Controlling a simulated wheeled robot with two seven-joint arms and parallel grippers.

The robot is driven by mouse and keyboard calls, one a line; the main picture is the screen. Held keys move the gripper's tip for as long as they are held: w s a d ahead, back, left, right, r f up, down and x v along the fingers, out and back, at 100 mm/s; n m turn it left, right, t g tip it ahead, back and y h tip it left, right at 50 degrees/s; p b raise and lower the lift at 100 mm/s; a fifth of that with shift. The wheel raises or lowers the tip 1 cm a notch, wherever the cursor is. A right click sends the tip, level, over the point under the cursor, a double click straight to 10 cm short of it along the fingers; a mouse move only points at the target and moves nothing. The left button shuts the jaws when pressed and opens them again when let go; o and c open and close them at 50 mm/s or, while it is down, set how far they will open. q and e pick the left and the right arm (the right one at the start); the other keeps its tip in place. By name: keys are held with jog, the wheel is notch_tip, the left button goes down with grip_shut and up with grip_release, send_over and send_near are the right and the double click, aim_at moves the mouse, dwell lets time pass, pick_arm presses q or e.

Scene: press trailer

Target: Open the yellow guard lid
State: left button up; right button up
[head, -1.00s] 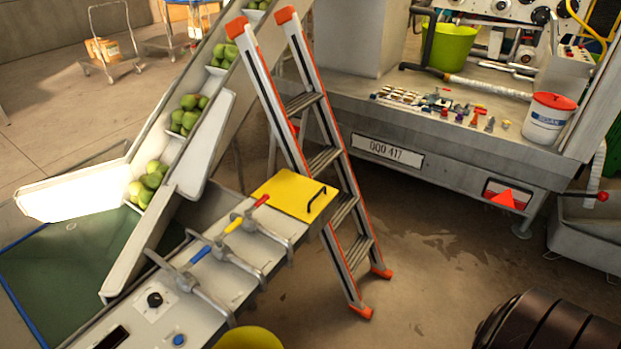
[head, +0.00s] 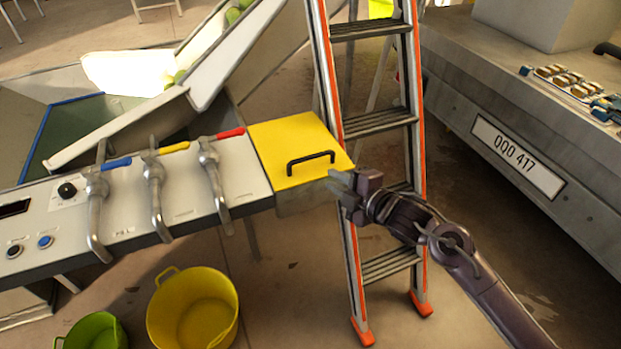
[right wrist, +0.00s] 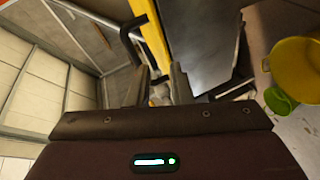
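The yellow guard lid (head: 285,145) lies flat and shut at the right end of the grey control panel. Its black bar handle (head: 311,157) stands up near the lid's front edge. My right gripper (head: 338,182) is just to the right of the lid's front corner, apart from the handle. In the right wrist view its two fingers (right wrist: 160,84) are spread with a gap and nothing held between them. There the lid's yellow edge (right wrist: 150,32) and the black handle (right wrist: 127,40) show beyond the fingertips. My left gripper is not in view.
A ladder (head: 372,125) stands right behind the lid and my right gripper. Pipes with blue, yellow and red levers (head: 229,133) are left of the lid. A yellow bucket (head: 193,308) and a green one (head: 95,332) stand below. The trailer (head: 517,157) is at right.

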aim_at(311, 156)
jog(key=w+a+n, duration=0.1)
jog(key=w, duration=0.1)
jog(key=w+a+r+n+y, duration=0.1)
jog(key=w+a, duration=0.1)
jog(key=w+a+n+y, duration=0.1)
jog(key=w+a, duration=0.1)
jog(key=w, duration=0.1)
jog(key=shift+a+r+n, duration=0.1)
jog(key=shift+r+n, duration=0.1)
jog(key=shift+n, duration=0.1)
grip_shut()
